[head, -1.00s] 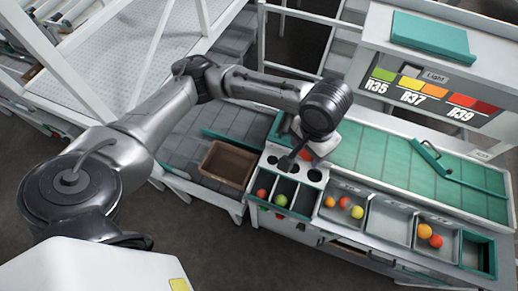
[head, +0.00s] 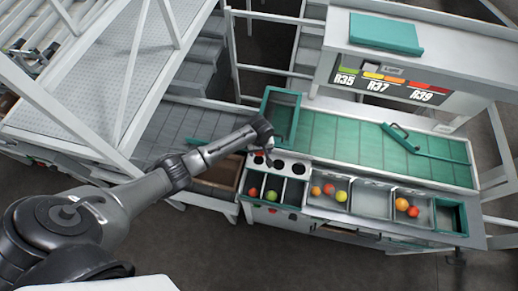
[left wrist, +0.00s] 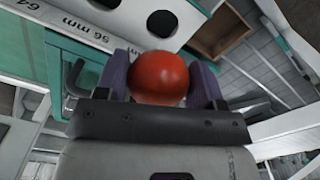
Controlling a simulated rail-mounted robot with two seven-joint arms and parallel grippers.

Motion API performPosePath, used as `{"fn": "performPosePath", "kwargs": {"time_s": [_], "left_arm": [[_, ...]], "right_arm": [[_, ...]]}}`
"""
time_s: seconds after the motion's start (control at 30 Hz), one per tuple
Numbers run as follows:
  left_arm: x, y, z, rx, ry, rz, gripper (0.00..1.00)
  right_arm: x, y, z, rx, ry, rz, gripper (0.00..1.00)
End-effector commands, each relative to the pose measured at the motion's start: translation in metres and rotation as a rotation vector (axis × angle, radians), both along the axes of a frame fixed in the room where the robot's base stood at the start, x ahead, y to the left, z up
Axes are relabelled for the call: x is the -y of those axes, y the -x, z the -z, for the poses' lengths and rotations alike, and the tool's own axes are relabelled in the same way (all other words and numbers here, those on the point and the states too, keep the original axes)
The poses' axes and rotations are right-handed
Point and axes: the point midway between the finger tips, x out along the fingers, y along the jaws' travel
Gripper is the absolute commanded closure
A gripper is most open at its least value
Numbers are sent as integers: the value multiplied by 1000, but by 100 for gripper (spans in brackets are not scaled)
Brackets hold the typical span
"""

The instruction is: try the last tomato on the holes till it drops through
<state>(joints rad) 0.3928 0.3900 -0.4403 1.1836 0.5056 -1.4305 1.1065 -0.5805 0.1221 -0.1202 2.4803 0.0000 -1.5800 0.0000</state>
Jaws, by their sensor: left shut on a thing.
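My left gripper (left wrist: 160,85) is shut on a red tomato (left wrist: 160,72), which sits between its two purple fingers. In the head view the left gripper (head: 268,160) is over the white sizing plate (head: 287,156), near its left holes. The tomato is mostly hidden there. A dark round hole (left wrist: 161,22) shows just beyond the tomato in the left wrist view, beside a "56 mm" label. The tomato is apart from that hole; its exact height over the plate cannot be told. My right gripper is not in view.
Bins under the plate hold a red tomato (head: 253,191) and a green one (head: 271,195). Trays to the right hold several more tomatoes (head: 341,196). A brown crate (head: 228,178) stands left of the plate. A green belt (head: 345,150) runs behind.

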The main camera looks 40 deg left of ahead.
Motion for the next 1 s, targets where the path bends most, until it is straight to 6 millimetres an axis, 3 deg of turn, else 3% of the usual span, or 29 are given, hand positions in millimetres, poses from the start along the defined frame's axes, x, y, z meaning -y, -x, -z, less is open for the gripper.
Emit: {"fn": "performPosePath", "kwargs": {"time_s": [0.37,1.0], "left_arm": [[-3,4,15,1,0,-7,49],[-2,4,59,1,1,-7,49]], "right_arm": [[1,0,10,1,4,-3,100],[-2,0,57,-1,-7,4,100]]}}
